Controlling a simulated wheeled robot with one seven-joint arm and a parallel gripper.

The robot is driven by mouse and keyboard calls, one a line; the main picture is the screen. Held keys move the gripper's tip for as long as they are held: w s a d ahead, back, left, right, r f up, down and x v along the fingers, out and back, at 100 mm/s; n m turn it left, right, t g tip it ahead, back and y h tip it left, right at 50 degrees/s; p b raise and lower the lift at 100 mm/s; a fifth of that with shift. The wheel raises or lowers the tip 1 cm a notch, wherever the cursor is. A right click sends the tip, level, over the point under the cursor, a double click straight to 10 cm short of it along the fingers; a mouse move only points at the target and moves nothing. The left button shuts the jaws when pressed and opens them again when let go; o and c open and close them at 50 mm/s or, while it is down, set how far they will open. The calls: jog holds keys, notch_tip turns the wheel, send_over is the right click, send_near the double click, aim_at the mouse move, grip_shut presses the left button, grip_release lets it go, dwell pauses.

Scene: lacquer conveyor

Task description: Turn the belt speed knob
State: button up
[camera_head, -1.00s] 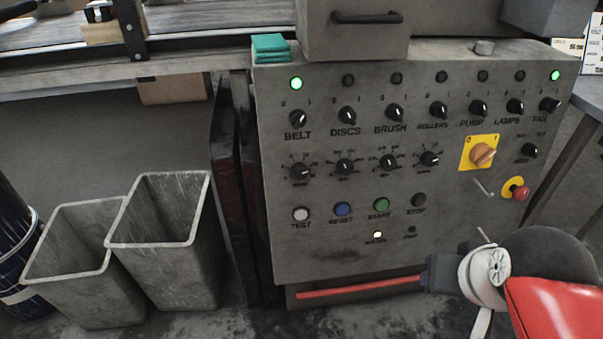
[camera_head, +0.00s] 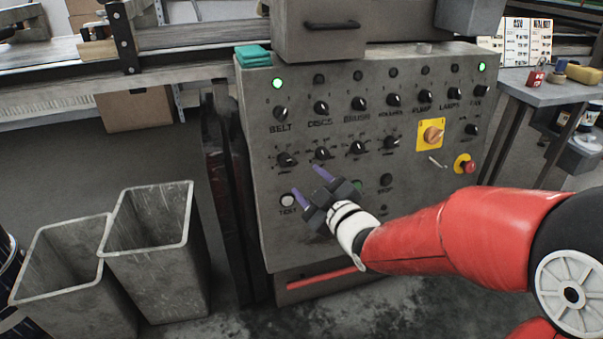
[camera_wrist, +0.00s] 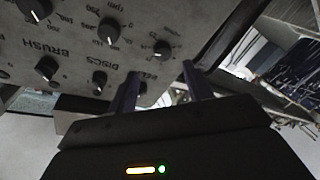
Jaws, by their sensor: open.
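The control panel (camera_head: 265,225) has a row of switches with a row of scaled dials below it. The black dial under the BELT label (camera_head: 286,159), leftmost in its row, seems to be the belt speed knob; it also shows in the wrist view (camera_wrist: 163,50), which sees the panel upside down. My gripper (camera_head: 307,183) is open and empty, in front of the panel, just below and right of this dial in the head view. Its two purple fingers point towards the panel, apart from the dial. My gripper partly hides the lower buttons.
The BELT switch (camera_head: 280,113) sits above the dial, and the DISCS dial (camera_head: 322,154) is close on its right. A metal box with a handle (camera_head: 330,30) overhangs the panel top. Two grey bins (camera_head: 150,245) stand on the floor at left.

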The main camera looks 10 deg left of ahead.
aim_at(286, 162)
jog(key=shift+y, duration=0.4)
jog(key=p+x, duration=0.1)
jog(key=x, duration=0.7)
jog(key=shift+s+a, duration=0.2)
jog(key=shift+c, duration=0.4)
jog(key=c, duration=0.9)
